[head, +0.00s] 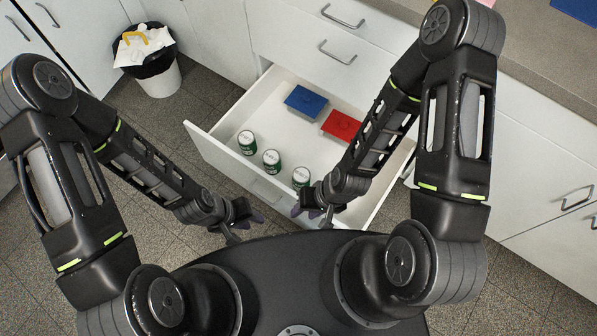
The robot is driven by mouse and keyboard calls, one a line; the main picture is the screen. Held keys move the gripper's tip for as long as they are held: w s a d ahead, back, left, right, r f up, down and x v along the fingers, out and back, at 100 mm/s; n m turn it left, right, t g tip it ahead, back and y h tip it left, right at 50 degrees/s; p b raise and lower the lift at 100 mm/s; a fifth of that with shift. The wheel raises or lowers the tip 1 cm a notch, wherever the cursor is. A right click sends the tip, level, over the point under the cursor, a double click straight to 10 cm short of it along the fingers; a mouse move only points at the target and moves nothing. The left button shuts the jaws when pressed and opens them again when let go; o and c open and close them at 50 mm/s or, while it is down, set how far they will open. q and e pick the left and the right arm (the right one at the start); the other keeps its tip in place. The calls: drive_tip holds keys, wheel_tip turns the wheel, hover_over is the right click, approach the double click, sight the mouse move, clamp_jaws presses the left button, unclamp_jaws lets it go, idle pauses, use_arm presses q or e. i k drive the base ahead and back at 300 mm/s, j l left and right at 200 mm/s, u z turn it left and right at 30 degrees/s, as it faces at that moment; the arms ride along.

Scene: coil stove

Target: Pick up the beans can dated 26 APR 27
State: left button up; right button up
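Three green cans with pale lids stand upright in the open white drawer: a left can (247,142), a middle can (271,160) and a right can (301,177). Their print is too small to read, so I cannot tell which bears 26 APR 27. My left gripper (245,222) is outside the drawer, in front of its front panel, with its fingers apart and nothing between them. My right gripper (312,214) is near the drawer's front edge, just below the right can. Its fingers look apart and empty.
The open drawer (205,140) also holds a blue box (305,102) and a red box (341,126) toward the back. A bin (160,80) with a black bag stands at the upper left. White cabinets and a counter (550,55) line the right. Floor is clear left of the drawer.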

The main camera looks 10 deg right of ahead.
sight(271, 162)
drive_tip(key=j+z, duration=0.1)
drive_tip(key=z, duration=0.4)
drive_tip(key=j+z, duration=0.2)
drive_tip(key=z, duration=0.25)
drive_tip(key=i+j+z, duration=0.1)
drive_tip(key=z, duration=0.4)
drive_tip(key=j+z, duration=0.2)
drive_tip(key=z, duration=0.25)
drive_tip(key=k+j+z, duration=0.1)
drive_tip(key=z, duration=0.4)
drive_tip(key=k+j+z, duration=0.45)
drive_tip(key=j, duration=0.3)
drive_tip(key=k+j+z, duration=0.5)
drive_tip(key=k, duration=0.2)
drive_tip(key=k+j, duration=0.35)
drive_tip(key=k, duration=0.15)
